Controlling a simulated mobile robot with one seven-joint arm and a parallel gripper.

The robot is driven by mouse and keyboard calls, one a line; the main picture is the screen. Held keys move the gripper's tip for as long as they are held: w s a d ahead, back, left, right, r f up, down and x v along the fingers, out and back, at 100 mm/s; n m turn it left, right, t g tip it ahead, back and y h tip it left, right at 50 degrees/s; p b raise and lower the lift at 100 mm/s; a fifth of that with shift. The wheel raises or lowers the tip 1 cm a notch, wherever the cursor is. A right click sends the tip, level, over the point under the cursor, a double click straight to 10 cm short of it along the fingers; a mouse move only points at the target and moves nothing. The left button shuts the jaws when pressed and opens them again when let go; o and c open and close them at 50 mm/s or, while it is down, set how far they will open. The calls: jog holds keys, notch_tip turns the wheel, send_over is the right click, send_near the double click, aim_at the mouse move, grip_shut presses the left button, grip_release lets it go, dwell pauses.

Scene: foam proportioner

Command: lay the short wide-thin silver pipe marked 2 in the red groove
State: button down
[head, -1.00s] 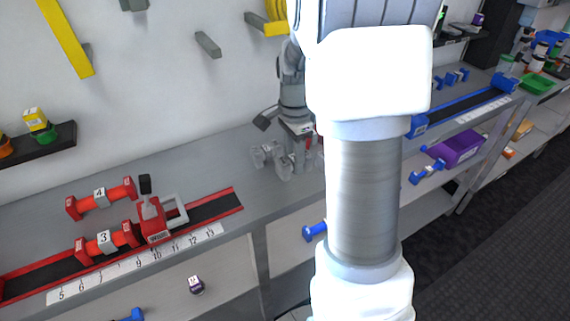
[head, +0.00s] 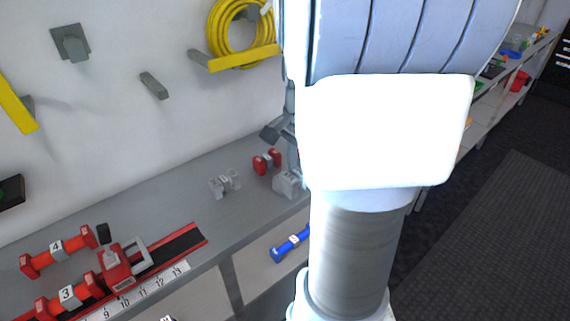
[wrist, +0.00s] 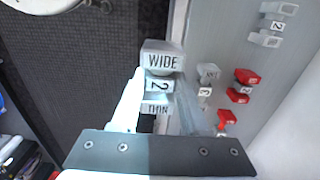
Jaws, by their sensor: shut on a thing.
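My gripper (wrist: 158,90) is shut on a short silver pipe (wrist: 160,61) in the wrist view. The pipe's near face reads WIDE, 2 and THIN, and it lies between the two fingers. In the head view my white arm hides the gripper and the held pipe. The red groove (head: 182,244), a dark channel with red edges, runs along the bench at lower left. A red clamp-like piece (head: 118,268) and a red pipe marked 3 (head: 67,294) sit in it.
A red pipe marked 4 (head: 57,247) lies behind the groove. Loose silver pieces (head: 224,183) and a red pipe (head: 267,161) stand on the bench toward the arm. A blue pipe (head: 292,242) lies on the lower shelf. The groove's right end looks bare.

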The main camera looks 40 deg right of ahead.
notch_tip(320, 180, up, 6)
jog(key=s+p, duration=0.2)
jog(key=p, duration=0.3)
